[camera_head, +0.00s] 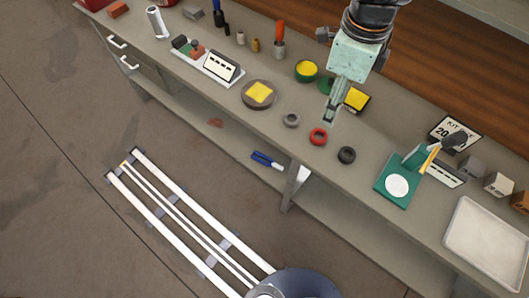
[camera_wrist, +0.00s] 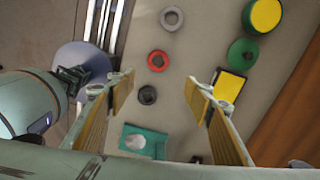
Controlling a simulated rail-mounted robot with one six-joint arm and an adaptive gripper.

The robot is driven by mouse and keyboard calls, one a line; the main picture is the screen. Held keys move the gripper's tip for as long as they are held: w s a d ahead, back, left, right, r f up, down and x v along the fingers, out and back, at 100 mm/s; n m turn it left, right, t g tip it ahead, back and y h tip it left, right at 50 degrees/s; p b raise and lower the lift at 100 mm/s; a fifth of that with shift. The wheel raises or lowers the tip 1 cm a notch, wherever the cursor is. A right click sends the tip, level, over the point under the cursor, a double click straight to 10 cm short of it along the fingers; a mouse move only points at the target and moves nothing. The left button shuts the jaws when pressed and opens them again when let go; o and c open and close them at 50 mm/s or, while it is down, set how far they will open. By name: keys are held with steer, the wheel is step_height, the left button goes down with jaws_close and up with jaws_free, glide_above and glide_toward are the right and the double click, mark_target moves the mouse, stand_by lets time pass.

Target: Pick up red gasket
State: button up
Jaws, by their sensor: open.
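The red gasket (camera_head: 318,143) lies flat on the workbench, between a grey ring (camera_head: 291,119) and a black ring (camera_head: 347,155). In the wrist view the red gasket (camera_wrist: 149,61) shows a little beyond my fingertips, near the middle of the gap. My gripper (camera_head: 329,120) is above the bench, pointing down, and appears just up and right of the gasket. Its fingers (camera_wrist: 160,84) are spread wide with nothing held. The black ring (camera_wrist: 148,95) shows between the fingers in the wrist view, on the bench below. The gasket is unobstructed in both views.
Behind the gaskets stand a yellow-topped green container (camera_head: 306,71) and a yellow-faced block (camera_head: 356,99). A round tray with a yellow pad (camera_head: 259,94) lies left. A green stand (camera_head: 392,189) and a white tray (camera_head: 486,240) are to the right. The bench's front edge is close to the rings.

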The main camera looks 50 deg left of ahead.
steer(key=shift+s+a+f, duration=0.1)
steer(key=shift+s+a, duration=0.3)
steer(key=shift+s, duration=0.05)
steer(key=shift+f, duration=0.15)
glide_above(319, 135)
steer(key=shift+w+d+f+b, duration=0.1)
steer(key=shift+f+b, duration=0.15)
steer(key=shift+f, duration=1.75)
steer(key=shift+d+f+b, duration=0.1)
steer(key=shift+f+b, duration=0.1)
steer(key=shift+f, duration=2.05)
steer(key=shift+a, duration=0.1)
steer(key=shift+f+b, duration=0.3)
steer(key=shift+f, duration=2.25)
steer(key=shift+c, duration=0.2)
